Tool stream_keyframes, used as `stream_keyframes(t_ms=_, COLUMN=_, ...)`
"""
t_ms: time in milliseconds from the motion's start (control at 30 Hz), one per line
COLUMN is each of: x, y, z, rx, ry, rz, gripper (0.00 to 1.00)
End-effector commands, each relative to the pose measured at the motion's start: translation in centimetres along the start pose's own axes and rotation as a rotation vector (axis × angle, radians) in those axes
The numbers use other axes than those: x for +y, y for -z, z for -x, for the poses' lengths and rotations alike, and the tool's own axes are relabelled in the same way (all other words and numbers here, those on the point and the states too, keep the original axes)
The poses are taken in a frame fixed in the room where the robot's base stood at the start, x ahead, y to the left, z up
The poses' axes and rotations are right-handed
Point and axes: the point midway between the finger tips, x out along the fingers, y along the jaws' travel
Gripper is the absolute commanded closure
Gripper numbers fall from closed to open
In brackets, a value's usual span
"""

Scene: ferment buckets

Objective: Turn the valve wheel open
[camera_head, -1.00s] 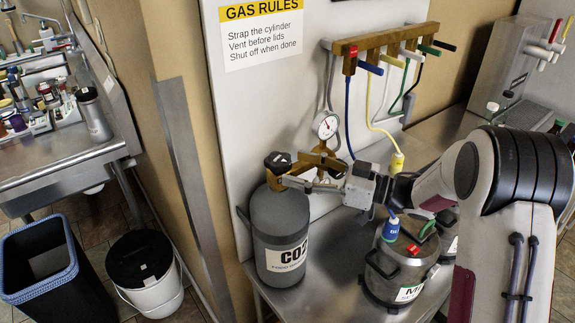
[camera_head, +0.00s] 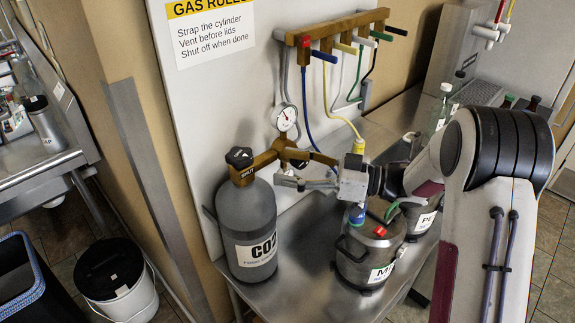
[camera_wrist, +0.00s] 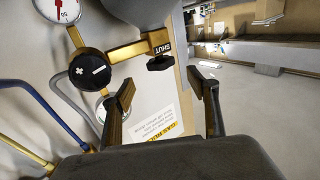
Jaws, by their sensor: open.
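The grey CO2 cylinder (camera_head: 248,225) stands upright at the left of the steel bench. Its black valve wheel (camera_head: 240,156) sits on the brass valve at the top. In the wrist view the wheel (camera_wrist: 160,62) is beside a brass block reading SHUT. The brass regulator (camera_head: 285,150) with a round gauge (camera_head: 286,118) is right of the wheel; its black plus/minus knob (camera_wrist: 90,68) shows in the wrist view. My gripper (camera_head: 284,168) is open and empty, right of the wheel and in front of the regulator, apart from the wheel. The wrist view also shows its spread fingers (camera_wrist: 160,90).
Steel kegs (camera_head: 368,250) stand on the bench under my wrist. A brass manifold (camera_head: 340,32) with coloured levers and hoses hangs on the wall panel behind. A white lidded bucket (camera_head: 118,285) is on the floor at left. Room above the cylinder is clear.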

Motion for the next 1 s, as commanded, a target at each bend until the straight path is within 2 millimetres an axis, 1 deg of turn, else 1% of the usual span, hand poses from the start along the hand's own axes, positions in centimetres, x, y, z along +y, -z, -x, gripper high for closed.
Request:
stream_keyframes(t_ms=167, x=-0.4, y=0.3, z=-0.7, rx=0.000, ry=0.013, rz=0.006, gripper=0.41)
stream_keyframes(t_ms=267, x=-1.4, y=0.9, z=-1.7, rx=0.003, ry=0.032, rz=0.009, gripper=0.41)
stream_keyframes(t_ms=367, x=-2.7, y=1.6, z=-3.2, rx=0.015, ry=0.031, rz=-0.003, gripper=0.41)
stream_keyframes(t_ms=500, x=-3.8, y=2.2, z=-5.0, rx=0.036, ry=-0.029, rz=-0.018, gripper=0.41)
stream_keyframes(t_ms=600, x=-4.2, y=2.3, z=-5.8, rx=0.043, ry=-0.092, rz=-0.025, gripper=0.41)
stream_keyframes(t_ms=700, x=-4.2, y=1.9, z=-6.0, rx=0.041, ry=-0.162, rz=-0.030, gripper=0.41)
stream_keyframes(t_ms=900, x=-3.0, y=0.6, z=-5.1, rx=0.018, ry=-0.285, rz=-0.028, gripper=0.41)
stream_keyframes(t_ms=1000, x=-2.5, y=0.2, z=-4.8, rx=0.007, ry=-0.315, rz=-0.015, gripper=0.41)
